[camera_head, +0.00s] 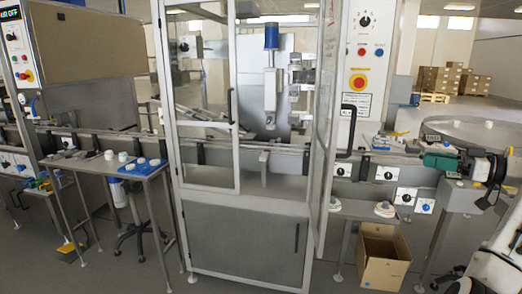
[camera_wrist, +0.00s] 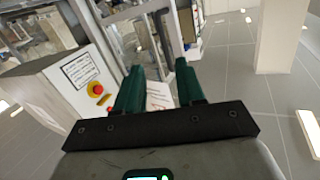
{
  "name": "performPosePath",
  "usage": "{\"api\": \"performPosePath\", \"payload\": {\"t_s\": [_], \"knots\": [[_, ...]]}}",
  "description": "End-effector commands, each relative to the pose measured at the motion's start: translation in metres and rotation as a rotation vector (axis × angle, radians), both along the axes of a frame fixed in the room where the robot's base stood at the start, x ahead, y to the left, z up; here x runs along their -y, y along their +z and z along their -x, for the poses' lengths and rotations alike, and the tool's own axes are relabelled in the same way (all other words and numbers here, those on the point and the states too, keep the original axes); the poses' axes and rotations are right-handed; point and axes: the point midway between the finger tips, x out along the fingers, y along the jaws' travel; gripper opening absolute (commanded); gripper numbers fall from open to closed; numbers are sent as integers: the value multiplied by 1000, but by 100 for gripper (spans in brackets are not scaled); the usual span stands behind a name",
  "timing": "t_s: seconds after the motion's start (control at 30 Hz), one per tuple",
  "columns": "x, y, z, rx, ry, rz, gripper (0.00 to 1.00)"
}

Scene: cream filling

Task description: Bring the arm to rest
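My gripper (camera_wrist: 157,88) shows in the wrist view as two dark green fingers on a black bar. The fingers stand apart, and I see nothing clasped between them; a white surface behind shows through the gap. A grey panel with a red emergency button (camera_wrist: 97,90) lies beyond the left finger, apart from it. A white, rounded part at the lower right edge may be my arm.
A glass-doored filling machine (camera_head: 250,100) stands in the middle, with a conveyor running across. A side table (camera_head: 140,166) with a blue tray is at the left. A cardboard box (camera_head: 383,255) sits on the floor at the right, near a round steel table (camera_head: 475,132).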

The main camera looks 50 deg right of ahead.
Motion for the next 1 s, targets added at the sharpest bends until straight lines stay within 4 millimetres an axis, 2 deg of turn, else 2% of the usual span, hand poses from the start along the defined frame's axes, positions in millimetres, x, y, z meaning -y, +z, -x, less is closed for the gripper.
{"api": "performPosePath", "payload": {"t_s": [0.27,0.37,0.47,0.6,0.73,0.87,1.0], "knots": [[-29,-66,-56,-128,21,-111,38],[-49,-100,-82,-201,31,-163,38],[-82,-147,-113,-307,44,-222,38],[-142,-215,-148,-482,57,-291,38],[-207,-275,-166,-657,64,-323,38],[-279,-330,-166,-843,66,-320,38],[-357,-379,-144,-1041,56,-264,38]]}}
